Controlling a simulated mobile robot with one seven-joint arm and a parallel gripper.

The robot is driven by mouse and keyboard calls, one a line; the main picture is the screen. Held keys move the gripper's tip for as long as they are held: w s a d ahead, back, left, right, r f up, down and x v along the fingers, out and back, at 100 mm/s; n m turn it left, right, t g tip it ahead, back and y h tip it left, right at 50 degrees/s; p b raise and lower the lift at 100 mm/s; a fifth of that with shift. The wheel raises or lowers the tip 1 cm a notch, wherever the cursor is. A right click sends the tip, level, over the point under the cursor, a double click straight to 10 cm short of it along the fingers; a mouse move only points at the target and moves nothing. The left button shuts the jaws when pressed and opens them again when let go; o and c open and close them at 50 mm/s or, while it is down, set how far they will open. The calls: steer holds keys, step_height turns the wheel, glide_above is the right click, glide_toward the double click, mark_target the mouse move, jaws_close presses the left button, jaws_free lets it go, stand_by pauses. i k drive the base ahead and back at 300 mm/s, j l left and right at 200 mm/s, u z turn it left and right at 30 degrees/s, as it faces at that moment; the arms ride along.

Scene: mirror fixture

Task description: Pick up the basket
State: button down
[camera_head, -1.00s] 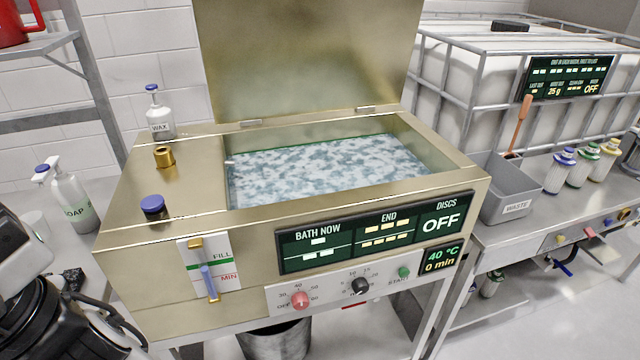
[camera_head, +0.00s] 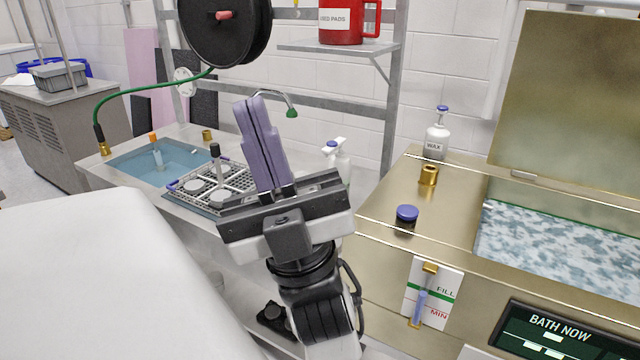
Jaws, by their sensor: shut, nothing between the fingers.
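The basket (camera_head: 233,177) is a metal wire tray with several round pale discs in it and an upright post with a black knob. It stands on the counter beside the blue-water sink, left of my gripper in the head view. Its right side is partly hidden behind my gripper. My gripper (camera_head: 250,104) is in the middle of the view, its purple fingers pointing up and pressed together with nothing between them. It appears apart from the basket.
The sink (camera_head: 125,157) lies left of the basket. A hose reel (camera_head: 225,25) hangs above, its green hose drooping left. The brass bath unit (camera_head: 455,245) with its raised lid stands right. A white surface (camera_head: 90,270) fills the lower left.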

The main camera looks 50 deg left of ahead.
mark_target(214, 147)
steer(key=u, duration=1.95)
steer(key=z, duration=0.25)
steer(key=i+j+z, duration=0.15)
steer(key=j+z, duration=0.2)
steer(key=i+j+z, duration=0.1)
steer(key=j+z, duration=0.4)
steer(key=j, duration=0.45)
steer(key=i+j+z, duration=0.15)
steer(key=j, duration=1.95)
steer(key=i, duration=0.55)
